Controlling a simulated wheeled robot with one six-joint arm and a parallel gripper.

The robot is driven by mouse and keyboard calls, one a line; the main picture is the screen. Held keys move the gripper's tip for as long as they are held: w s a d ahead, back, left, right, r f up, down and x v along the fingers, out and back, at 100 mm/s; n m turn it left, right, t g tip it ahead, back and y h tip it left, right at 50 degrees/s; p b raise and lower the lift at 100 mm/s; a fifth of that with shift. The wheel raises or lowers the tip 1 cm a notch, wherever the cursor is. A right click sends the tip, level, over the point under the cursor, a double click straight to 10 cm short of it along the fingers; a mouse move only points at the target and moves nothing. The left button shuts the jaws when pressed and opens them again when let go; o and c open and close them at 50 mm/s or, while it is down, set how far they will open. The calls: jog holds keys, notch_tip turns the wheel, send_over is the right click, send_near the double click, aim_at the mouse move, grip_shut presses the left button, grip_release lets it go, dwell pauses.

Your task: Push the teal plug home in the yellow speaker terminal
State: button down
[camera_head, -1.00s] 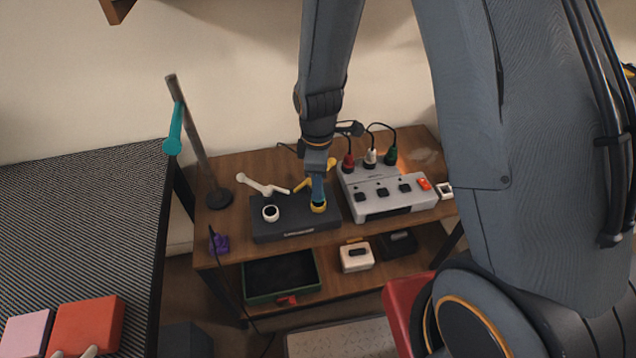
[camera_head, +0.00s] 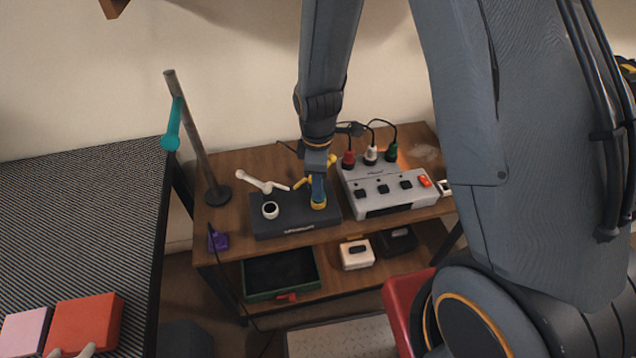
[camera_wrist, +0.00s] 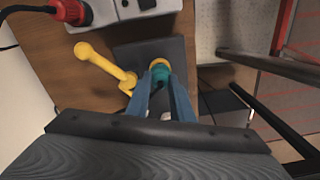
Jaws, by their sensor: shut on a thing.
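The black speaker box (camera_head: 290,226) stands on the wooden shelf table. The yellow terminal (camera_head: 319,206) is a ring at its right end, and it also shows in the wrist view (camera_wrist: 159,62). My gripper (camera_head: 318,188) points down over this terminal. In the wrist view its two blue-grey fingers (camera_wrist: 163,88) are shut on the teal plug (camera_wrist: 161,75). The plug sits at the yellow ring, in line with it. The fingers and ring hide how deep the plug is. A white terminal (camera_head: 270,210) is at the box's left.
A yellow lever (camera_wrist: 100,60) lies close beside the yellow terminal, and a white lever (camera_head: 262,183) lies behind the white one. A grey power unit (camera_head: 385,190) with corded plugs stands right. A metal pole (camera_head: 197,140) with a teal lever stands left.

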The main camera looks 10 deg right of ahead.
jog(key=shift+f, duration=0.4)
dwell(0.3)
jog(key=c, duration=1.5)
grip_release()
jog(key=shift+r+b, duration=0.55)
jog(key=shift+r, duration=3.4)
jog(key=s+d+r+m, duration=0.3)
jog(key=m, duration=0.2)
jog(key=s+d+r+m, duration=0.2)
jog(key=s+d+m, duration=0.1)
jog(key=s+m, duration=0.1)
jog(key=s+d+r+m, duration=0.3)
jog(key=d+m, duration=0.1)
jog(key=m, duration=0.2)
jog(key=shift+s+r+t, duration=0.3)
jog(key=shift+s, duration=0.1)
